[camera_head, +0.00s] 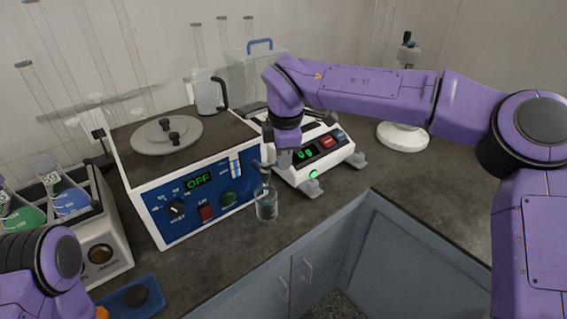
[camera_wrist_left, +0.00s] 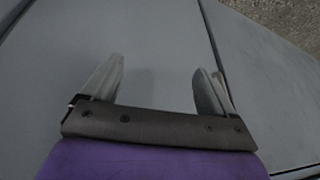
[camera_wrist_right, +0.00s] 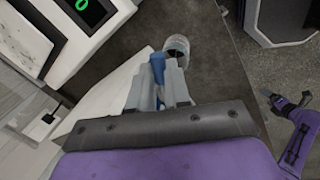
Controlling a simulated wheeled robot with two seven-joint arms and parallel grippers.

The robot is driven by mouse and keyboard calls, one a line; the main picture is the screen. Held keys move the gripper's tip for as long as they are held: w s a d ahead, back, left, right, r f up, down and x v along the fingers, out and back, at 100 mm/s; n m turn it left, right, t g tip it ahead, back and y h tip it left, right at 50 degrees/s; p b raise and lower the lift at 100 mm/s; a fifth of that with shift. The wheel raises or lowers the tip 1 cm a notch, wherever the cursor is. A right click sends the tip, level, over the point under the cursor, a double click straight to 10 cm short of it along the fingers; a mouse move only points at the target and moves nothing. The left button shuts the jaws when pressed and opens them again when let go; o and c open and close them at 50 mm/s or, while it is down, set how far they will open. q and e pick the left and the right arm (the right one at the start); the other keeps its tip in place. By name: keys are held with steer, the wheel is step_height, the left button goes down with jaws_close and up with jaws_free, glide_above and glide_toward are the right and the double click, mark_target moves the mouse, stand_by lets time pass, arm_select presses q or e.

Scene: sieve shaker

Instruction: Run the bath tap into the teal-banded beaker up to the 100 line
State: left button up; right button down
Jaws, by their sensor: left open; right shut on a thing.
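The bath (camera_head: 150,200) is a white box with a blue front panel and a green display reading OFF. Its small tap (camera_head: 259,166) sticks out at the panel's right end. A clear glass beaker (camera_head: 266,204) stands upright on the counter under the tap; it also shows in the right wrist view (camera_wrist_right: 177,46). Its band and lines are too small to read, and I cannot tell its water level. My right gripper (camera_head: 279,160) is shut on a blue piece (camera_wrist_right: 157,68), apparently the tap's lever, mostly hidden by the fingers. My left gripper (camera_wrist_left: 157,80) is open and empty.
A white scale (camera_head: 318,155) with a green display stands right behind my right gripper. The counter at right is partly clear.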

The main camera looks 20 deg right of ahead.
steer(key=c, duration=1.1)
jaws_free()
steer(key=shift+f, duration=0.1)
steer(key=v, duration=1)
steer(key=shift+r+b, duration=0.3)
